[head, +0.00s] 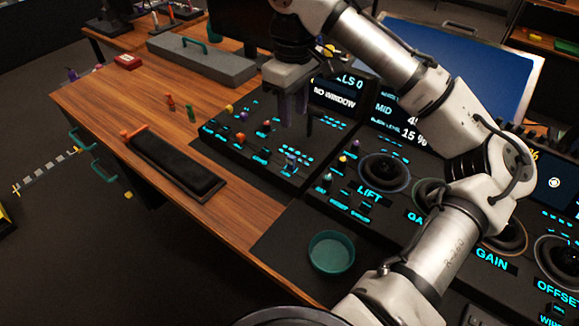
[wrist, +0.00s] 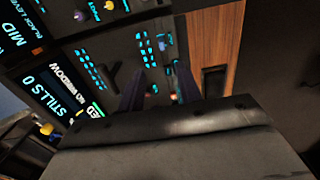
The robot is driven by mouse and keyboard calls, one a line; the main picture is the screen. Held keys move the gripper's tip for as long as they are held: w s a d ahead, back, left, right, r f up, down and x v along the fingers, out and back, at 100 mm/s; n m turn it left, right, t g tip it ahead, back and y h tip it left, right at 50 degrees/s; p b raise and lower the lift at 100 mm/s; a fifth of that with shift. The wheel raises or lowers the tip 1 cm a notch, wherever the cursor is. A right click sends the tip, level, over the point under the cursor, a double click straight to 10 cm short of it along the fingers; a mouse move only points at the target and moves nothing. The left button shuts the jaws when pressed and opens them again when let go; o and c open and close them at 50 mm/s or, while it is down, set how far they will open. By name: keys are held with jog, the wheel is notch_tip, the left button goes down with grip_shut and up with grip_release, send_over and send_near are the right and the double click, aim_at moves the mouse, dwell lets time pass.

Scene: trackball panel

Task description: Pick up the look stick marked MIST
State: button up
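My gripper (head: 297,118) hangs over the left section of the black control panel, fingers pointing down. In the wrist view its two fingers (wrist: 160,86) stand apart, with no object seen held. Small coloured sticks or knobs stand on the panel below and left of it: a yellow one (head: 228,110), an orange one (head: 240,138), a red one (head: 266,125) and a bluish one (head: 290,160). A red-brown stick (head: 171,102) and a green stick (head: 190,113) stand on the wooden desk. I cannot read MIST on any of them.
The wooden desk (head: 110,88) has free room at left. A black padded rest (head: 178,165) lies in front of the panel (head: 250,172). A teal round dish (head: 331,251) sits by the desk's front edge. Trackballs and screens fill the right; a grey case (head: 200,62) lies behind.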

aim_at(291, 156)
jog(key=f, duration=1.3)
jog(key=shift+a+f, duration=0.1)
jog(key=shift+a, duration=0.1)
grip_shut()
